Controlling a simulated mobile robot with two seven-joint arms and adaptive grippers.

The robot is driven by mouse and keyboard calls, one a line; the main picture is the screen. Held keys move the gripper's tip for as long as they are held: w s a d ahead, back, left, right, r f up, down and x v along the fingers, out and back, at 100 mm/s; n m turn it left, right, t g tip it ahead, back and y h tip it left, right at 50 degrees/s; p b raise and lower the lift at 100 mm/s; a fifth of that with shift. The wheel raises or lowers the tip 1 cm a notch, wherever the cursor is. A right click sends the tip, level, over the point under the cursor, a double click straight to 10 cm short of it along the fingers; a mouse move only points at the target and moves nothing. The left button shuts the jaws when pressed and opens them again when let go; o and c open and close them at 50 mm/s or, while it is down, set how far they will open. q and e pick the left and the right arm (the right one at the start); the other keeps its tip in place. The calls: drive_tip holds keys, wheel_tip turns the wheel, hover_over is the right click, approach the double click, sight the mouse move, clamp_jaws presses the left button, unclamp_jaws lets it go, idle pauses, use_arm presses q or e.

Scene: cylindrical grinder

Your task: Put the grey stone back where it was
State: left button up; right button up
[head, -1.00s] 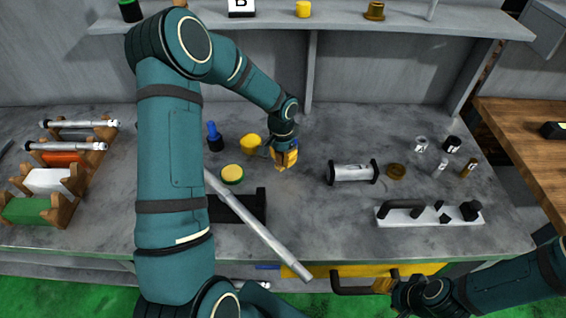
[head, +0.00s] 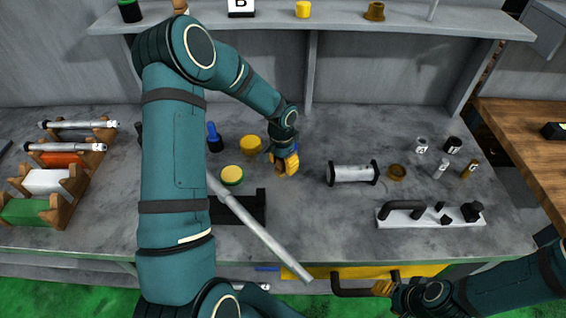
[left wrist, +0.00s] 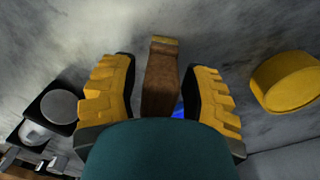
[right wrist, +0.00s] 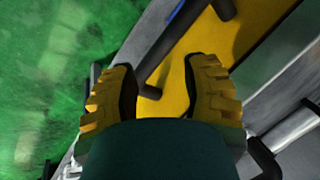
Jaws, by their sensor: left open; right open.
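I cannot pick out a grey stone for certain in any view. My left gripper (head: 284,166) is open, low over the middle of the bench. In the left wrist view a brown, block-like piece with a yellowish end (left wrist: 160,75) lies between its spread fingers, with gaps on both sides. Whether it rests on the bench I cannot tell. A bit of blue shows beside it. My right gripper (right wrist: 163,85) is open and empty, above the yellow surface (right wrist: 190,60) and a dark bar handle at the bench front.
A yellow cylinder (head: 251,145), a yellow-topped green tin (head: 232,175) and a blue-topped bottle (head: 214,137) stand left of my left gripper. A grey roll with black ends (head: 353,175) lies right. A long grey bar (head: 258,228) slants across a black block (head: 255,207).

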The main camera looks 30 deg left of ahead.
use_arm(q)
drive_tip(key=r, duration=0.4)
drive_tip(key=r+p, duration=0.1)
drive_tip(key=r, duration=0.7)
drive_tip(key=shift+a+r+p, duration=0.1)
drive_tip(key=shift+a+p, duration=0.15)
drive_tip(key=shift+p, duration=0.15)
